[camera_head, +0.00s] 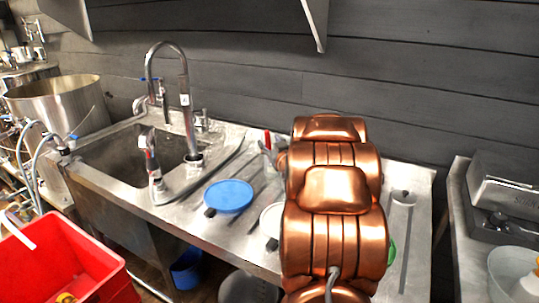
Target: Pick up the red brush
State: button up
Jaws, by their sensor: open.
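A small red item (267,140) shows at the back of the steel counter (187,222), just left of my copper-coloured arm. It may be the red brush, but it is too small and too far covered to tell. My arm rises over the counter right of the middle and hides much of what lies behind it. My gripper is not visible, so its distance from the red item cannot be seen.
A sink (125,155) with a tall faucet (185,95) is at left. A blue round item (229,195) and a partly hidden white one (272,219) lie on the counter. A red crate (105,272) stands lower left; a second steel surface (462,215) is at right.

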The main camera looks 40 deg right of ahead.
aim_at(269, 141)
jog(key=shift+x, duration=1.7)
jog(key=shift+d, duration=0.1)
jog(key=shift+c, duration=0.3)
grip_shut()
